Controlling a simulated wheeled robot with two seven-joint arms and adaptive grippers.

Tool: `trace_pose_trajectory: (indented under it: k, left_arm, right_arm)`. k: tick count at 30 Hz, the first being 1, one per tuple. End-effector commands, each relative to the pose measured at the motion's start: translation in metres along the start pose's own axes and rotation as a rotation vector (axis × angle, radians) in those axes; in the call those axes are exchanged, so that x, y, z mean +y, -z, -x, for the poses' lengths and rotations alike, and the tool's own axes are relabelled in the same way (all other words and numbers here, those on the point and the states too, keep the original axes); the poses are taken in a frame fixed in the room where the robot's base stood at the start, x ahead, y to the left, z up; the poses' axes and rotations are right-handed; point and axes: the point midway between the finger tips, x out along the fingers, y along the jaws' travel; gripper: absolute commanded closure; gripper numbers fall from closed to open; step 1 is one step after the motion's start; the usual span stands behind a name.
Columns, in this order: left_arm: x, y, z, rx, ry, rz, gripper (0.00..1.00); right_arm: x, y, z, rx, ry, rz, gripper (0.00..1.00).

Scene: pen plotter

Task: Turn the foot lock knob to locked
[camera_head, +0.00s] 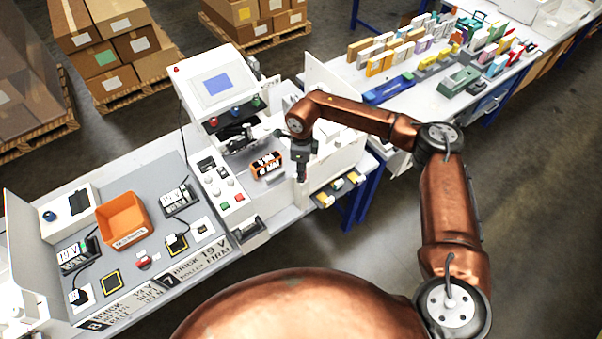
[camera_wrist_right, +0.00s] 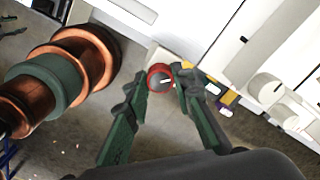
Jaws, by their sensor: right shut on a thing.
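The foot lock knob (camera_wrist_right: 160,78) shows in the right wrist view as a round red knob with a grey face and a light mark across it. My right gripper (camera_wrist_right: 163,84) has one dark green finger on each side of the knob and is shut on it. In the head view my right gripper (camera_head: 303,172) points down at the front right side of the white plotter machine (camera_head: 215,88). The knob is hard to make out there behind the fingers. I cannot read the knob's turn setting.
An orange bin (camera_head: 122,218) and several small devices lie on the grey bench (camera_head: 150,175) at the left. Yellow-marked trays (camera_head: 345,187) stick out beside my right gripper. A table (camera_head: 350,75) with many small boxes stands behind. The floor at the right is open.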

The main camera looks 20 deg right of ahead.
Motion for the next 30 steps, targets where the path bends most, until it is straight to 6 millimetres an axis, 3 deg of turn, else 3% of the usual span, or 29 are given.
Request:
trace_pose_trajectory:
  k: [18,30]
  left_arm:
    - [0.001,-0.002,-0.011,-0.002,0.0,0.0,0.6]
    - [0.001,-0.002,-0.013,-0.002,0.0,0.0,0.6]
  right_arm:
    - [0.0,0.001,0.0,0.002,-0.001,-0.561,1.0]
    - [0.0,0.001,0.0,0.003,-0.001,-0.774,1.0]
